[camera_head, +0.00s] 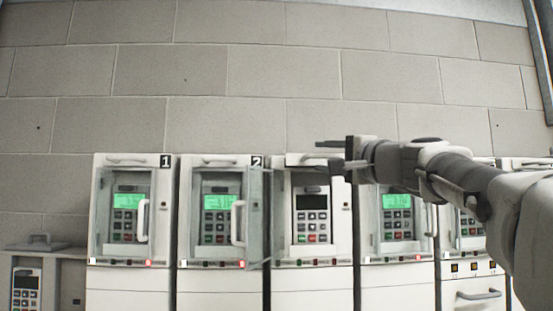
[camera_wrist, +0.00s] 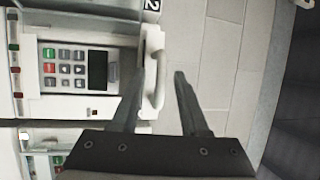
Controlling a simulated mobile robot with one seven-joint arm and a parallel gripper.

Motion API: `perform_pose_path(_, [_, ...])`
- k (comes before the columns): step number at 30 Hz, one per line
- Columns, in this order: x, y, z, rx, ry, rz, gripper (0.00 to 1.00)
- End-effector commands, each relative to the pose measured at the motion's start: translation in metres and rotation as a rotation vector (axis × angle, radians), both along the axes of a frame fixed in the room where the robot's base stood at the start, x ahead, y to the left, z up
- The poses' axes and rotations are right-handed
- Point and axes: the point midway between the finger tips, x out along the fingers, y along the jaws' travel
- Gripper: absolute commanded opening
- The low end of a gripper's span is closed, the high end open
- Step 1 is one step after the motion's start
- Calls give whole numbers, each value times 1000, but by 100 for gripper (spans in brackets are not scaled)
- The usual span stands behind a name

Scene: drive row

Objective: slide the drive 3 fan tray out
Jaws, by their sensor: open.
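The third drive from the left (camera_head: 310,251), right of the one marked 2, has a dark screen and a keypad. Its door (camera_head: 257,217) stands swung open on its left side. The fan tray (camera_head: 296,160) is the pale front at the top of this drive, partly hidden behind my gripper. In the wrist view its white bar handle (camera_wrist: 160,88) appears between my two fingers. My gripper (camera_head: 332,155) is open in front of the tray, and it also shows in the wrist view (camera_wrist: 162,74). I cannot tell whether the fingers touch the handle.
Drive 1 (camera_head: 95,215) and drive 2 (camera_head: 184,215) stand to the left with lit green screens. Another lit drive (camera_head: 367,225) stands to the right, partly behind my arm. A block wall (camera_head: 230,70) rises behind the row.

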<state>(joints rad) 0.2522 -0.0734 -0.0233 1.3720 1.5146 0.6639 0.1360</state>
Motion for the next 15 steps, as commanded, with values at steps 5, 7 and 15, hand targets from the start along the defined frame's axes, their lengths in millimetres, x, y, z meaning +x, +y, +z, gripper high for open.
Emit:
perform_pose_path(5, [-31,-13,-9,-1,-3,-3,45])
perform_pose_path(7, [-47,-20,-13,0,-4,-3,45])
perform_pose_path(15, [-107,-45,-23,0,-4,-2,45])
